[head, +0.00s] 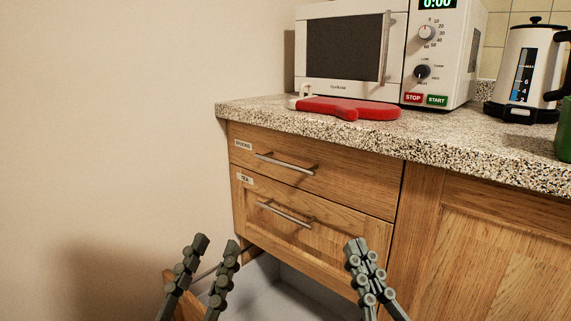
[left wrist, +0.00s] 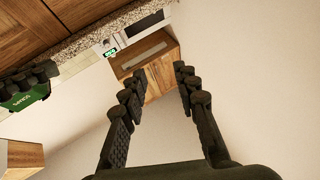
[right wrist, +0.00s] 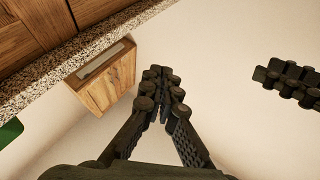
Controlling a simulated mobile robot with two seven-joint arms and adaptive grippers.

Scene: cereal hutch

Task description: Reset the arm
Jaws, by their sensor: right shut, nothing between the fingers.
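My left gripper (head: 215,243) is in the lower left of the head view, in front of the drawers. Its fingers are apart with nothing between them, as the left wrist view (left wrist: 160,72) also shows. My right gripper (head: 355,243) is to its right, in front of the cabinet. Its fingers are together and hold nothing, as the right wrist view (right wrist: 160,74) also shows. Both grippers are below the countertop's level in the head view and apart from each other.
A lower drawer (head: 260,283) is open behind the grippers, its grey inside showing. Two drawers (head: 300,164) (head: 310,215) above it are closed. The speckled countertop (head: 465,150) holds a microwave (head: 345,48), a red mitt-like item (head: 350,108), a kettle (head: 518,65) and a green object (head: 565,135). A plain wall fills the left.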

